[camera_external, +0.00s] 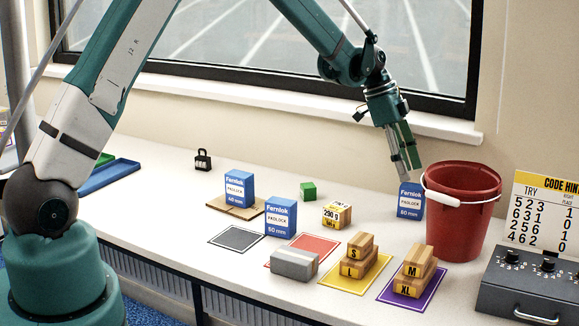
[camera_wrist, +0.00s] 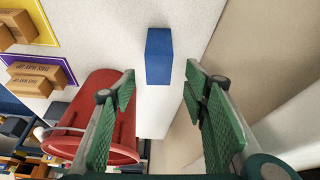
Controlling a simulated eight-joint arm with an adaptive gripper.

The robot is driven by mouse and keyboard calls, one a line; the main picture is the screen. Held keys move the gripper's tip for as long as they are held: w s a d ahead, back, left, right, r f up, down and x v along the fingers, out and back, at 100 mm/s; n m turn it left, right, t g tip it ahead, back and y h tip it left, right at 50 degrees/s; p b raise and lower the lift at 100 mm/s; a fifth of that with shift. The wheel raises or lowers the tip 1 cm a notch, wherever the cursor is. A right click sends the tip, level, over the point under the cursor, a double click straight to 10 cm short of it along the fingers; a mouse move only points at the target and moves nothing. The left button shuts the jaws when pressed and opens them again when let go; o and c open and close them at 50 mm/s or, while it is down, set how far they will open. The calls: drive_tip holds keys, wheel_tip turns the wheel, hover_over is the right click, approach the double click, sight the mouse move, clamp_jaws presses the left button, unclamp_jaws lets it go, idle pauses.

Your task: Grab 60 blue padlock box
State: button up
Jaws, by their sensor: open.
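A blue Fernlok padlock box (camera_external: 410,201), whose label appears to read 60 mm, stands upright beside the red bucket. My gripper (camera_external: 404,160) is open and empty just above it. In the wrist view, the blue box (camera_wrist: 159,56) lies ahead, between the lines of my two spread green-padded fingers (camera_wrist: 160,82), with no visible contact.
The red bucket (camera_external: 460,212) stands close right of the box; it also shows in the wrist view (camera_wrist: 98,110). The window wall is behind.

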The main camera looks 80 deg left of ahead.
sight(414, 186)
drive_tip(key=shift+w+d+f, duration=0.1)
drive_tip(key=shift+f, duration=0.35)
drive_tip(key=shift+x, duration=2.65)
drive_tip(key=shift+d+r, duration=0.1)
drive_tip(key=shift+d, duration=0.05)
drive_tip(key=c, duration=1.1)
drive_tip(key=shift+r, duration=0.15)
drive_tip(key=shift+r, duration=4.85)
